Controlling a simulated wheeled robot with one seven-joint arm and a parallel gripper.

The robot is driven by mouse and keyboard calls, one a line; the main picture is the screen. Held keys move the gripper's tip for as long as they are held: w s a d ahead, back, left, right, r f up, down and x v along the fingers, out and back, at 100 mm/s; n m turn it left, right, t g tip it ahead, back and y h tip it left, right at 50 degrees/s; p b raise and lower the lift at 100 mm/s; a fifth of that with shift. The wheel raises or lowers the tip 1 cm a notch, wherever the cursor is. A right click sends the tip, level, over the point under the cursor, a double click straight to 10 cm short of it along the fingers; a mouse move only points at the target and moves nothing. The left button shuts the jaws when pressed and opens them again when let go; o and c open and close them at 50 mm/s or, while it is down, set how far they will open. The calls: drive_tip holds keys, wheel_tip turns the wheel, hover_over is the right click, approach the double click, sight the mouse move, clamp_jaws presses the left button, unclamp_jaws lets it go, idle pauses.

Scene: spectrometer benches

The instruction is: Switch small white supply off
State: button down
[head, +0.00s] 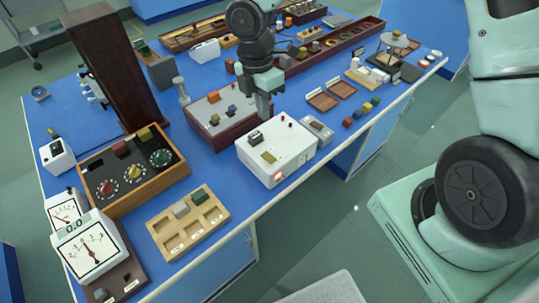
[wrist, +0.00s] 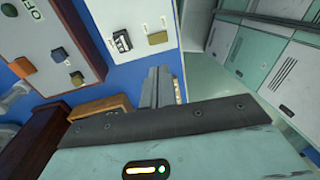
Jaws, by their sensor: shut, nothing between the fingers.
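A white box-shaped supply (head: 292,152) stands near the front edge of the blue bench. It has a dark meter-like part (head: 255,138) and a yellowish block on top, and a red-lit switch (head: 277,177) on its front face. My gripper (head: 264,115) points down at the supply's back edge in the head view; whether it touches is unclear. The wrist view shows the supply (wrist: 138,15) beyond my shut, empty fingers (wrist: 158,85). The fingers lie clear of its dark part (wrist: 122,41) and yellow block (wrist: 157,38). The lit switch is not clearly visible there.
A sloped panel box (head: 222,112) with coloured knobs stands left of the supply, and a small grey device (head: 317,129) stands right. A wooden compartment tray (head: 188,222) and a dial box (head: 134,172) lie further left. The floor before the bench is open.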

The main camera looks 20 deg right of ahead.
sight(271, 159)
drive_tip(key=shift+s+d+r+b, duration=0.15)
drive_tip(key=shift+s+b, duration=0.15)
drive_tip(key=shift+b, duration=0.45)
drive_tip(key=f, duration=0.4)
drive_tip(key=s+f+p, duration=0.1)
drive_tip(key=f, duration=0.4)
drive_tip(key=f+p, duration=0.1)
drive_tip(key=f, duration=0.4)
drive_tip(key=shift+s+d, duration=0.3)
drive_tip(key=shift+s, duration=0.1)
drive_tip(key=shift+f, duration=0.1)
